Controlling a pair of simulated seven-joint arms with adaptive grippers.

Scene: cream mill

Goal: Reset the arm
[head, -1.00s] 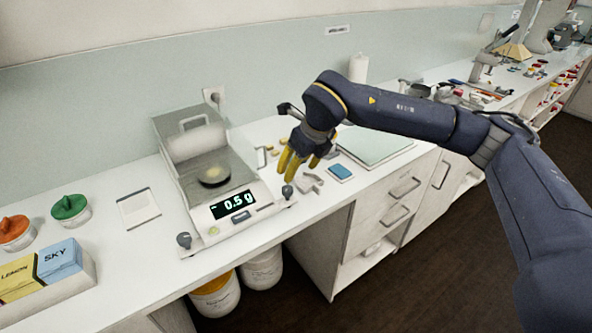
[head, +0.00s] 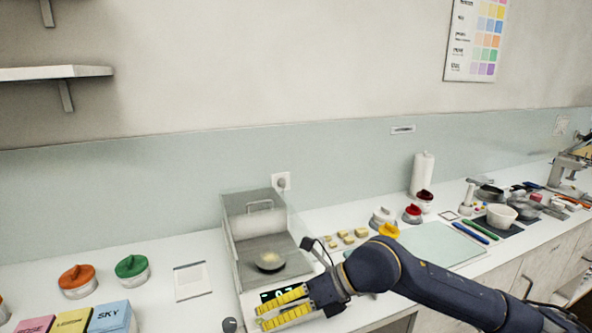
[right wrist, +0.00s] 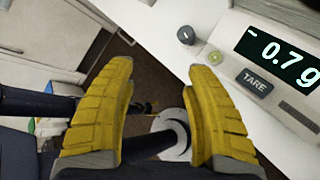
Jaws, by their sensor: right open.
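My right arm comes in from the lower right in the head view. Its gripper (head: 262,316) has two yellow ribbed fingers, held apart and empty, pointing left in front of the balance. The balance (head: 241,262) has a clear draft shield and a dark pan (head: 269,262) with a little pale yellow material on it. My fingers and wrist partly cover the balance's front. In the right wrist view the open fingers (right wrist: 160,69) have nothing between them. The balance display (right wrist: 285,52) there reads -0.7 g, above a TARE button (right wrist: 255,83). My left gripper is not in view.
Orange-lidded (head: 77,281) and green-lidded (head: 131,270) jars and a white card (head: 190,281) lie left of the balance. Coloured boxes (head: 72,323) stand front left. Small yellowish pieces (head: 347,238), a pale green mat (head: 440,245) and a paper roll (head: 422,173) are to the right.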

